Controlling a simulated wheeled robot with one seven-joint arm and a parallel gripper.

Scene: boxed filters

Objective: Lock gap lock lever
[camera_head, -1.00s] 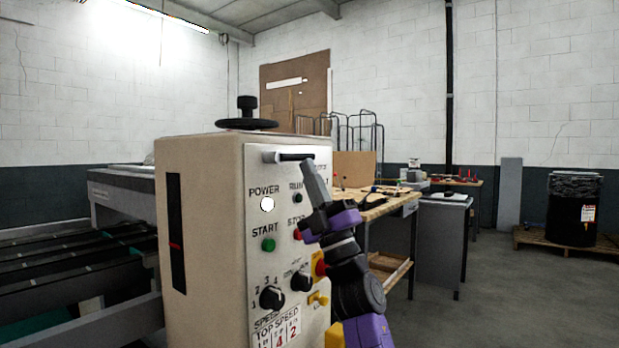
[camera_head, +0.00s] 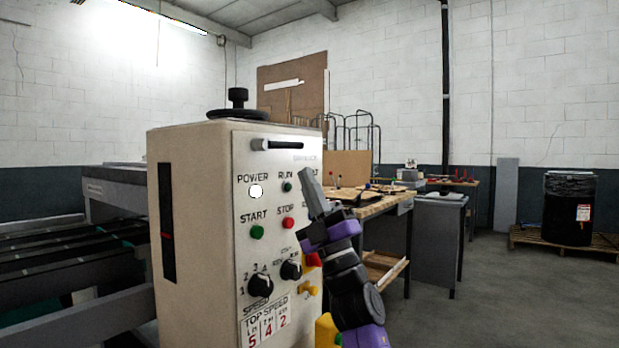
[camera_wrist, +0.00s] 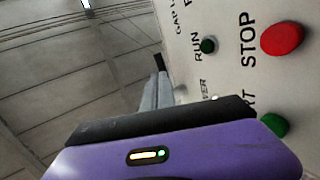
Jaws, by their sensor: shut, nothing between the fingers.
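The gap lock lever (camera_head: 285,145) is a black handle near the top of the cream control panel. It lies about horizontal, its grey pivot end at the left and its free end pointing right. A faint label shows under its right end. My gripper (camera_head: 305,173) is shut and empty. Its grey fingers point up and left, just below the lever's free end, with a small gap in the picture; the depth between them is unclear. In the wrist view the shut fingers (camera_wrist: 152,92) run along the panel, and a black piece, probably the lever (camera_wrist: 159,62), shows beyond their tips.
The panel carries a green START button (camera_head: 257,232), a red STOP button (camera_head: 289,223), speed knobs (camera_head: 260,285) and a yellow part (camera_head: 307,289) near my arm. A handwheel (camera_head: 238,105) tops the machine. A workbench (camera_head: 360,203) stands behind; open floor lies right.

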